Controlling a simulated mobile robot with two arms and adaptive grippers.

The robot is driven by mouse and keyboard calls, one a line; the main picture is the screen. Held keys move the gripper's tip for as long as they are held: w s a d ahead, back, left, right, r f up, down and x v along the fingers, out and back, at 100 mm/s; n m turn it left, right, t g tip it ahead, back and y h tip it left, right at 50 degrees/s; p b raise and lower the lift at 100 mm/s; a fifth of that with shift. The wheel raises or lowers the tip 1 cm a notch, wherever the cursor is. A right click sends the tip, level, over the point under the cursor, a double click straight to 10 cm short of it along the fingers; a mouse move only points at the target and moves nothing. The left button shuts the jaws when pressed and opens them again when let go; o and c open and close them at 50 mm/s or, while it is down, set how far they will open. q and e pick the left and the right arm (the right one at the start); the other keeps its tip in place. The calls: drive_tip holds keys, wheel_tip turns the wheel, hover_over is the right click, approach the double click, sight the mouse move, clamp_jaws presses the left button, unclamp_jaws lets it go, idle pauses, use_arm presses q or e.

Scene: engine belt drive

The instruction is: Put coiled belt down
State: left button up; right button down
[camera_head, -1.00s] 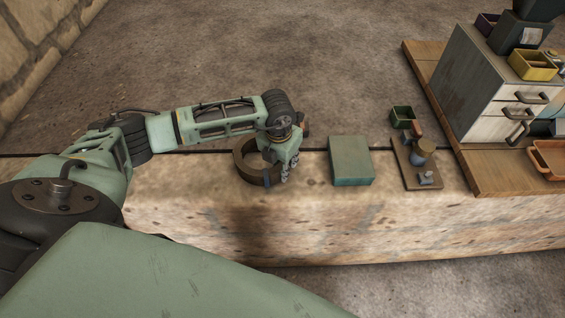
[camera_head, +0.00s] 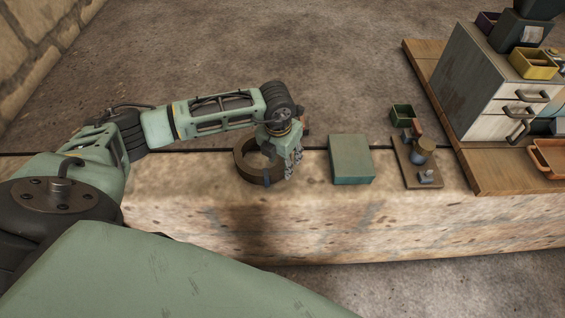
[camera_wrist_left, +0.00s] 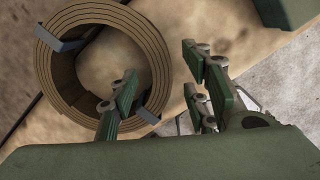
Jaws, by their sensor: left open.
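The coiled belt (camera_head: 244,166) is a brown ring lying flat on the stone ledge (camera_head: 200,205). In the left wrist view the coil (camera_wrist_left: 152,45) shows its wound layers, with grey clips at its upper left and lower right. My left gripper (camera_head: 288,170) is at the ring's right side, its fingers pointing down. In the left wrist view the open fingers (camera_wrist_left: 165,78) are spread apart, one over the ring's inside and the others outside its right edge. Whether any finger touches the belt I cannot tell. My right gripper is in neither view.
A green-grey box (camera_head: 351,158) stands on the ledge right of the belt. Beyond it are a wooden board (camera_head: 407,170) with small parts and a small green bin (camera_head: 401,114). A drawer cabinet (camera_head: 462,85) stands at the right. The ledge left of the belt is clear.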

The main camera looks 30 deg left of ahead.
use_arm(q)
wheel_tip(320, 180, up, 10)
drive_tip(key=s+b, duration=0.1)
